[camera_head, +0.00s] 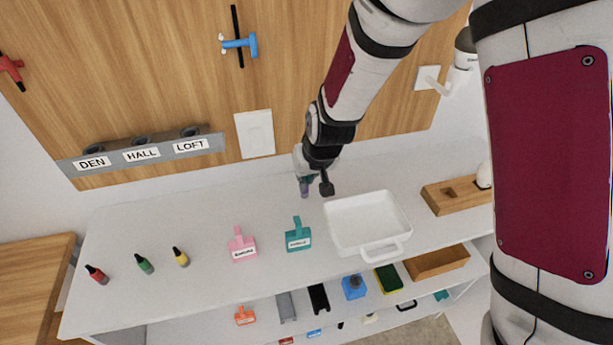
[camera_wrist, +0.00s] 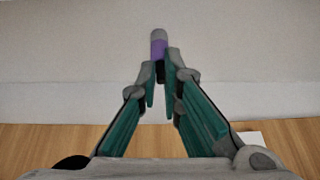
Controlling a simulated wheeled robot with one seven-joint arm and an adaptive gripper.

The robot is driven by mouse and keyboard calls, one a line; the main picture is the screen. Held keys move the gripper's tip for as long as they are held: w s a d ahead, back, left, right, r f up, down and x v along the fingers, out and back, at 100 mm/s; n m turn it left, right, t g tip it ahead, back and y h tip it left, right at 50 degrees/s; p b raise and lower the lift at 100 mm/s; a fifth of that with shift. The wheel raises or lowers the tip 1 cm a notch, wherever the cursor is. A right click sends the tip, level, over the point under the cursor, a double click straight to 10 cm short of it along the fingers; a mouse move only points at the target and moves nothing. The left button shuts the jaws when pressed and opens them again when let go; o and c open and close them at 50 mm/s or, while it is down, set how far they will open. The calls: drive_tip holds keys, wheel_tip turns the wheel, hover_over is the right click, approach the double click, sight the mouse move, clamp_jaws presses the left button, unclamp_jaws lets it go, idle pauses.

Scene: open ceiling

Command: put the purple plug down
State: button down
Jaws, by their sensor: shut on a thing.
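The purple plug (camera_wrist: 158,48) is held between the fingertips of my gripper (camera_wrist: 160,75) in the wrist view. Its purple band and grey end show beyond the fingers, with a dark part between them. In the head view the plug (camera_head: 304,188) is a small purple spot under my gripper (camera_head: 306,178), over the back of the white counter (camera_head: 210,215), left of the white tray. I cannot tell whether it touches the counter. My gripper is shut on it, and the fingers hide part of it.
The white tray (camera_head: 338,240) stands close to the right. A teal tagged block (camera_head: 298,238) and a pink one (camera_head: 242,247) stand in front. Red (camera_head: 97,274), green (camera_head: 145,264) and yellow (camera_head: 181,257) plugs lie left. A DEN, HALL, LOFT socket strip (camera_head: 117,159) is on the wall.

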drive_tip(key=c, duration=1.8)
unclamp_jaws()
drive_tip(key=shift+o, duration=0.2)
drive_tip(key=s+d+r+m, duration=0.1)
drive_tip(key=s+d+r, duration=0.5)
drive_tip(key=r, duration=0.5)
drive_tip(key=s+d+r+m, duration=0.1)
drive_tip(key=s+d+r, duration=0.4)
drive_tip(key=r, duration=0.5)
drive_tip(key=s+d+r+m+h, duration=0.1)
drive_tip(key=s+d+r, duration=0.1)
drive_tip(key=s+d, duration=0.2)
drive_tip(key=s+d+r+t+h, duration=0.1)
drive_tip(key=s+d+r, duration=0.2)
drive_tip(key=s, duration=0.7)
drive_tip(key=shift+s+d+r+m+p, duration=0.15)
drive_tip(key=shift+s+d+m+p, duration=0.2)
drive_tip(key=shift+d, duration=0.65)
drive_tip(key=shift+w, duration=0.15)
